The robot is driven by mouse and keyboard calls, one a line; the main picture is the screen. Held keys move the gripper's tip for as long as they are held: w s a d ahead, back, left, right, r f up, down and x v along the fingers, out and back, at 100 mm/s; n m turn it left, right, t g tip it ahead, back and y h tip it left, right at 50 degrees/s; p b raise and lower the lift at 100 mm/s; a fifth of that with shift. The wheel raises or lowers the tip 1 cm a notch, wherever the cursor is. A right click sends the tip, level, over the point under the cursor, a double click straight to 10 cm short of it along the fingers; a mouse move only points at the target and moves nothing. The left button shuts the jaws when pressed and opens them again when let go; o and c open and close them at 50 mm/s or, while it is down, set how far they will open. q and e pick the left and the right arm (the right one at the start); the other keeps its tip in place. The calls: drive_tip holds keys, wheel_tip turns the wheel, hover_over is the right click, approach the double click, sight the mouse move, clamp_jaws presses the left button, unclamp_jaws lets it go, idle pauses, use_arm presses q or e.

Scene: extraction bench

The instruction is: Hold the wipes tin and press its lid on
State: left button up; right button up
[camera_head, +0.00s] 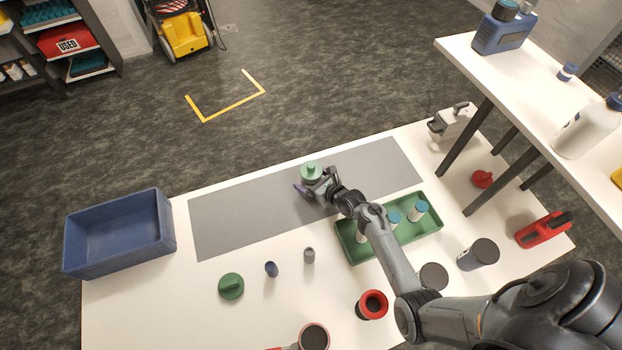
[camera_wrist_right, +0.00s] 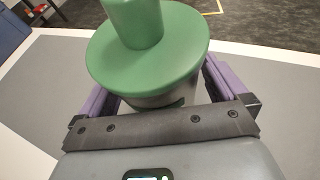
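The wipes tin (camera_head: 307,182) stands upright on the grey mat, with a green knobbed lid (camera_head: 311,170) on its top. In the right wrist view the lid (camera_wrist_right: 150,55) fills the upper middle and hides most of the tin's body (camera_wrist_right: 160,98). I cannot tell whether the lid is fully seated. My right gripper (camera_head: 314,181) is low at the tin's near side. Its purple fingers stand on either side of the body and look spread, with little visible gap; contact is unclear. My left gripper is in neither view.
A blue bin (camera_head: 120,262) stands at the table's left. A green tray (camera_head: 418,232) with blue-capped containers lies under my right arm. A green round lid (camera_head: 231,286) and two small cups (camera_head: 309,255) are in front of the mat (camera_head: 235,222). The mat's left half is clear.

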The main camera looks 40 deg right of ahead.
drive_tip(key=shift+s+r, duration=0.4)
drive_tip(key=shift+s, duration=0.1)
drive_tip(key=p+v, duration=0.3)
drive_tip(key=v, duration=0.7)
drive_tip(key=shift+s, duration=0.45)
drive_tip(key=shift+r, duration=0.1)
